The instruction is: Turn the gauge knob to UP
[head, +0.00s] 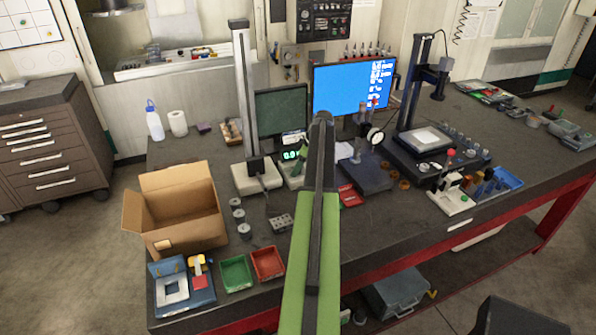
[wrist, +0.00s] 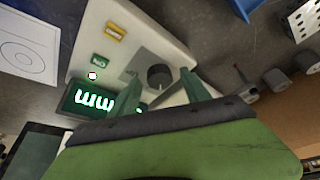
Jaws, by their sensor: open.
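The gauge (wrist: 155,38) is a pale box that fills the upper middle of the wrist view. Its round dark grey knob (wrist: 160,76) sits on a grey plate, and I cannot tell which way its pointer faces. A lit white dot (wrist: 92,76) is near the green label. A display (wrist: 95,98) glows "mm". My gripper (wrist: 162,80) is open, its green fingers on either side of the knob; contact is unclear. In the head view, the gauge display (head: 291,155) glows green.
A height stand (head: 250,178) is left of the gauge, and a dark blue block (head: 365,175) is right of it. A cardboard box (head: 177,210), a green bin (head: 236,273) and a red bin (head: 267,263) are at front left. Monitors stand behind.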

